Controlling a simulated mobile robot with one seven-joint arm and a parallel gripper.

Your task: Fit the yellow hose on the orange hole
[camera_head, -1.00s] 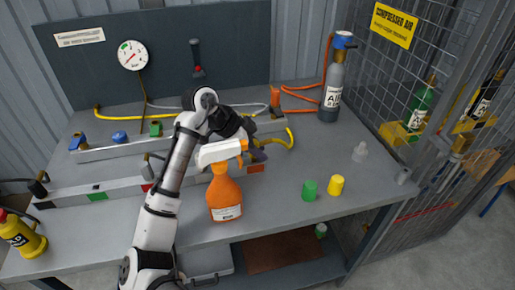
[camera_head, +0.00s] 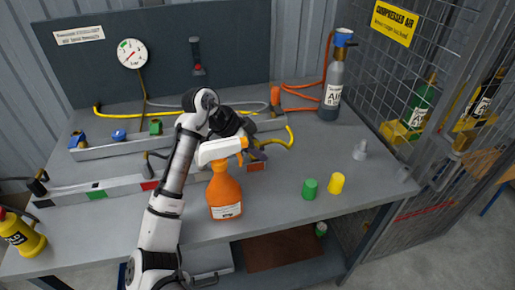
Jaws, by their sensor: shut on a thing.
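The yellow hose (camera_head: 290,140) curves in a loop on the right side of my gripper (camera_head: 258,153). My gripper is shut on the hose near its end, above the front rail. The spray bottle hides part of my gripper, and the hose tip is hidden. An orange patch (camera_head: 257,167) shows on the front rail, just below my gripper and right of the bottle. The hole itself is not clear, and I cannot tell whether the hose tip touches it.
An orange spray bottle (camera_head: 225,193) stands close in front of my gripper. The front rail (camera_head: 120,190) also bears green and red patches. A green cap (camera_head: 310,189) and a yellow cap (camera_head: 337,183) stand to the right. A grey air cylinder (camera_head: 333,90) stands at the back right.

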